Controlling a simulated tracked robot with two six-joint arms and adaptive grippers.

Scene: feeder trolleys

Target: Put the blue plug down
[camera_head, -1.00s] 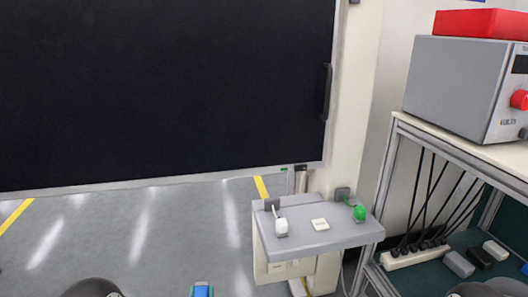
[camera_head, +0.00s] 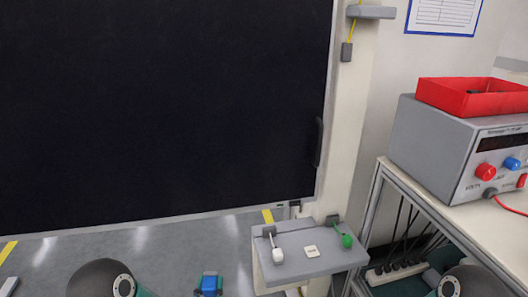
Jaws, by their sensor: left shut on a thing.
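The blue plug (camera_head: 210,282) is at the bottom edge of the head view. My left gripper (camera_head: 209,290) is shut on it, and most of the gripper is cut off by the frame. The plug is in front of and left of a small grey shelf (camera_head: 296,262), apart from it in the picture. My right gripper is out of view; only part of my right arm shows at the bottom right.
A large black panel (camera_head: 160,110) fills the left and middle. At the right, a bench (camera_head: 430,195) carries a grey power supply (camera_head: 432,150) with a red tray (camera_head: 470,97) on top. A power strip (camera_head: 395,272) lies below. Grey floor (camera_head: 140,255) is open at the left.

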